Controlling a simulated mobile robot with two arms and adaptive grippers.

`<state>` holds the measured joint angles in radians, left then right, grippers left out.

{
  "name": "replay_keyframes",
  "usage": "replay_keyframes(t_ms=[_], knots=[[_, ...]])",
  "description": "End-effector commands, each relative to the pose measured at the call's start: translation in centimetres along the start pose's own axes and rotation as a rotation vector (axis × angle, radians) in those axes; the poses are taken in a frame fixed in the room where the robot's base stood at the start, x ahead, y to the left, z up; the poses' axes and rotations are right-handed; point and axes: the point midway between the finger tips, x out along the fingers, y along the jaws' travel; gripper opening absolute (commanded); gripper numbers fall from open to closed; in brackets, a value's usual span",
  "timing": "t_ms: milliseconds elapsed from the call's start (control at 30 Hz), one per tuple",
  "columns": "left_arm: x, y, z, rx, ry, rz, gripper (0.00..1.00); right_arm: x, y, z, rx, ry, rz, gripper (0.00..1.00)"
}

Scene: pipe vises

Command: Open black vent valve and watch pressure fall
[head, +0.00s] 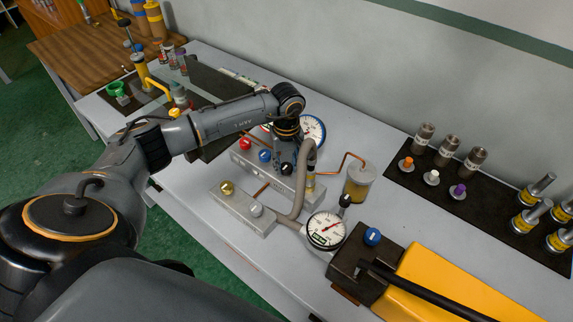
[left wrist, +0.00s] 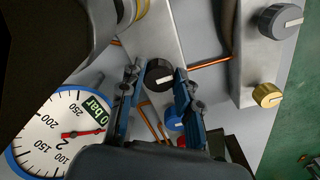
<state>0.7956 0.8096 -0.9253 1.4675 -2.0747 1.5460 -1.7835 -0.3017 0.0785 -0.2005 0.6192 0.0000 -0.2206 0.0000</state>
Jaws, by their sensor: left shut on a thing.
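The black vent valve knob (head: 287,169) is on the front of a grey valve block, right of a blue knob (head: 265,156) and a red knob (head: 246,143). My left gripper (head: 285,158) reaches down over the block. In the left wrist view the black knob (left wrist: 158,75), with its white mark, sits between the blue fingertips (left wrist: 157,80), and the gripper is shut on it. A blue-rimmed pressure gauge (head: 314,130) stands behind the block, partly hidden by my arm.
A smaller block with a gold knob (head: 227,188) and a grey knob (head: 256,211) lies in front. A second gauge (head: 325,231), a yellow pump (head: 440,285) and a cup of yellowish liquid (head: 358,182) are to the right. Fittings stand on a black mat (head: 470,205).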

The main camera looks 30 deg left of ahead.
Motion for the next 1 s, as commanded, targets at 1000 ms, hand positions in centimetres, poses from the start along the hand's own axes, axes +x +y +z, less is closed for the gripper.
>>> replay_keyframes(t_ms=[1000], knots=[[0.2,0.3,-0.2,-0.879,0.002,0.002,0.01,7.0,0.0,0.4,0.001,0.004,0.001,0.00]])
